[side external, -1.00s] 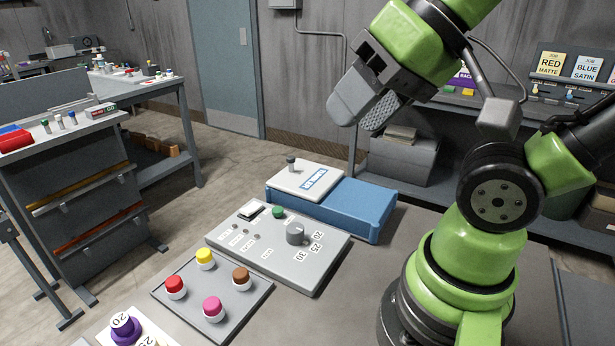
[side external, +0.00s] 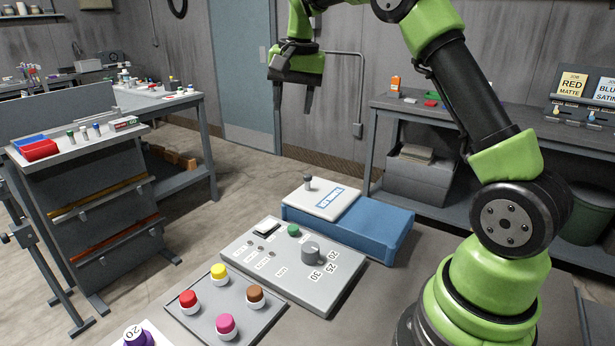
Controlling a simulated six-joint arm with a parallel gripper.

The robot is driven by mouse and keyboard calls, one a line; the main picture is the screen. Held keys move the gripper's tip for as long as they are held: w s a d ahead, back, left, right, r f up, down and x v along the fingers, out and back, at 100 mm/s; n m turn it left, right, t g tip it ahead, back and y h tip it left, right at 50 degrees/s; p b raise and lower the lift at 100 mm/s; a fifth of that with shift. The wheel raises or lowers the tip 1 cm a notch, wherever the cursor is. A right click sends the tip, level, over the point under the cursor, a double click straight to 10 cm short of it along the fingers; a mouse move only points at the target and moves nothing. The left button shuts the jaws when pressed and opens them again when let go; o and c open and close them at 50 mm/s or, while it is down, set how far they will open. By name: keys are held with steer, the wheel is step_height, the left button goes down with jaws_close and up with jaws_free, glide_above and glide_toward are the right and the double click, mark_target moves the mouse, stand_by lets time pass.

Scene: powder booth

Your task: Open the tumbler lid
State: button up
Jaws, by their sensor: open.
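The tumbler (side external: 385,232) is a blue box on the grey bench, right of the image centre. Its white lid (side external: 325,203) lies flat and shut on the left part, with a blue-and-white label and a small dark knob (side external: 308,183) standing near its far left corner. My gripper (side external: 292,100) is high above and beyond the lid in the picture, pointing down with its fingers apart. It is open, holds nothing and is clear of the knob.
A grey control panel (side external: 265,270) with a dial, a green button and a switch lies in front of the tumbler. A tray (side external: 242,327) holds red, yellow, brown and pink-capped jars. A side shelf (side external: 460,117) stands behind right.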

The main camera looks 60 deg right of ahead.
mark_target(308, 176)
steer(key=d+f+m, duration=0.1)
steer(key=d+f, duration=0.1)
steer(key=f, duration=0.1)
steer(key=w+d+f+m+g, duration=0.1)
steer(key=d+f, duration=0.1)
steer(key=f, duration=0.1)
steer(key=d+f+m, duration=0.1)
steer(key=d+f, duration=0.2)
steer(key=f, duration=0.1)
steer(key=shift+w+d+g, duration=0.1)
steer(key=shift+w+g, duration=0.2)
steer(key=shift+g, duration=0.1)
step_height(308, 176, down, 10)
steer(key=shift+r, duration=0.1)
jaws_close()
